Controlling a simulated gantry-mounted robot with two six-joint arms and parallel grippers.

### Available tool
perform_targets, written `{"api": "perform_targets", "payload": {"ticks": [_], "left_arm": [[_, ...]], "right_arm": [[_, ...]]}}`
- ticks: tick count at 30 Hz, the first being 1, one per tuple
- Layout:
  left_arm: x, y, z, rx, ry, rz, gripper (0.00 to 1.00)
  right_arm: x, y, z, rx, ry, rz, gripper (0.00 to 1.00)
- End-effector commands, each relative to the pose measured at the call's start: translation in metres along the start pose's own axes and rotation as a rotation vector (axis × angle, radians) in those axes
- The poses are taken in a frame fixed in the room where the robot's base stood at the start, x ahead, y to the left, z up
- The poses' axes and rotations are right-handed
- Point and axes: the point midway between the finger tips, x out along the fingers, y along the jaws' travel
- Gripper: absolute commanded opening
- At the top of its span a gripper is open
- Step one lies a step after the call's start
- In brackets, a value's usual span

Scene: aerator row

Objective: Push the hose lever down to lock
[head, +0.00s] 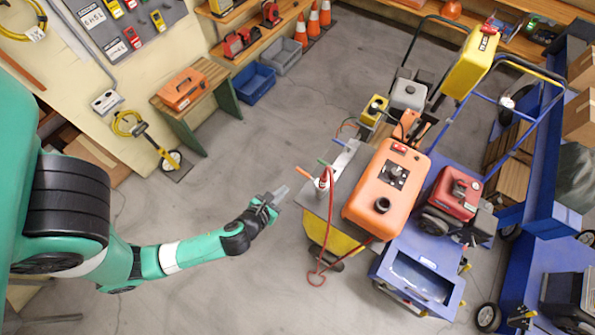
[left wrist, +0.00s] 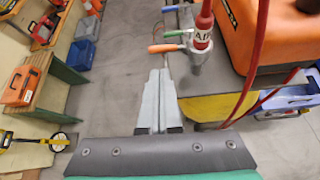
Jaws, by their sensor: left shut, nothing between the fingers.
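My left gripper (head: 281,191) reaches in from the left and is shut and empty. Its fingertips are a short way left of and apart from the levers; the shut fingers (left wrist: 160,75) also show in the left wrist view. An orange lever (head: 304,174) is nearest to it, and it also shows in the left wrist view (left wrist: 164,48). A blue lever (head: 323,162) and a green lever (left wrist: 175,9) stand farther along the row. The red hose fitting (left wrist: 203,28), marked with white lettering, stands upright beside the orange lever. My right gripper is not seen.
A big orange tank (head: 372,205) stands right of the levers. The red hose (head: 320,265) hangs down past the yellow-sided cart (head: 327,237). A red engine (head: 455,195) sits on a blue cart farther right. Open floor (head: 225,190) lies left of the cart.

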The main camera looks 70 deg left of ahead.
Motion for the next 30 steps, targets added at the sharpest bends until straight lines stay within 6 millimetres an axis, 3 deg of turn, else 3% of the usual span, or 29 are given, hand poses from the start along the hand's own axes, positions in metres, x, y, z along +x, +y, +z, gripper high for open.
{"api": "perform_targets", "payload": {"ticks": [9,15,30], "left_arm": [[0.072,0.0,-0.001,-0.004,0.0,0.003,0.0],[0.103,0.0,-0.001,-0.002,0.0,0.0,0.0],[0.113,-0.001,0.0,-0.001,0.001,-0.003,0.0]], "right_arm": [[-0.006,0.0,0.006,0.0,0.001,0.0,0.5],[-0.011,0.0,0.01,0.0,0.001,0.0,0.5],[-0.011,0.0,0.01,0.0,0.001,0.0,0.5]]}}
